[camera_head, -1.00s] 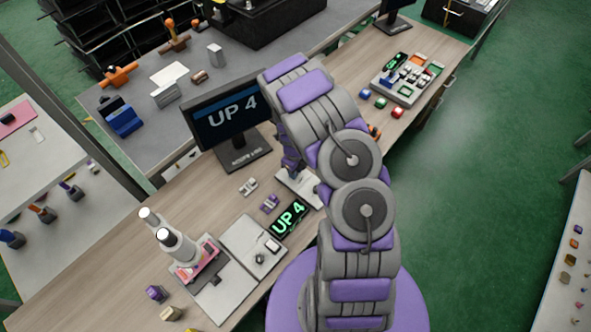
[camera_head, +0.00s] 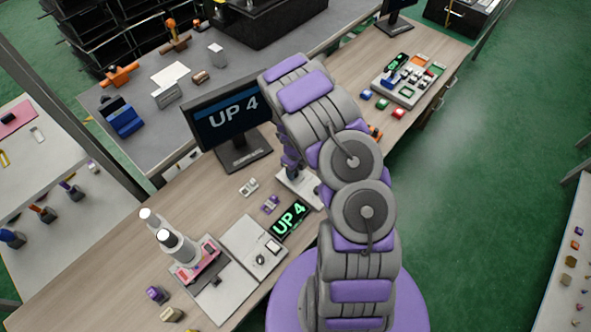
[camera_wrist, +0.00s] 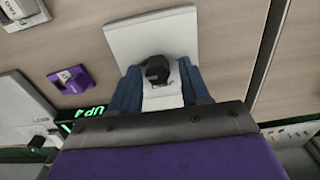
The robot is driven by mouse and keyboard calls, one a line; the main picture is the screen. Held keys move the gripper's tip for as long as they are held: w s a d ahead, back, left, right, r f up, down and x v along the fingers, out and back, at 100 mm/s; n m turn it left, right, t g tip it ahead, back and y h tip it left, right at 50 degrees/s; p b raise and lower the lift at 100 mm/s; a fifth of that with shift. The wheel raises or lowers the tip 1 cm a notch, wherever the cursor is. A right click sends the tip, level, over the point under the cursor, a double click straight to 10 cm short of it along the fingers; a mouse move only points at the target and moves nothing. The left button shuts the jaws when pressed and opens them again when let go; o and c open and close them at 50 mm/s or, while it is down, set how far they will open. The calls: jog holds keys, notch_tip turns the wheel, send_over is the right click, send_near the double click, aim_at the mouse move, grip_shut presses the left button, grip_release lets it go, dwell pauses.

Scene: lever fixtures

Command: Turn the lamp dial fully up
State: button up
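In the wrist view a dark, rounded knob (camera_wrist: 158,70) stands on a white base plate (camera_wrist: 150,35). I cannot read a lamp label on it. My gripper (camera_wrist: 160,82) has its two blue fingers apart, one on each side of the knob. I cannot tell whether either finger touches it. In the head view my arm hides the gripper and the knob; part of the white plate (camera_head: 300,187) shows beside the arm. A green display (camera_head: 290,220) on the bench reads "UP 4", and the monitor (camera_head: 228,115) reads the same.
A small purple block (camera_wrist: 70,79) lies left of the plate. A microscope-like device (camera_head: 178,245) stands on the bench (camera_head: 110,260) at the left. A panel with coloured blocks (camera_head: 408,82) is at the far right. The bench edge runs close by my arm.

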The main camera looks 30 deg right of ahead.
aim_at(296, 172)
jog(key=shift+o, duration=0.2)
jog(key=shift+s, duration=0.1)
jog(key=shift+r, duration=0.1)
notch_tip(296, 172, up, 17)
jog(key=p, duration=0.2)
dwell(0.7)
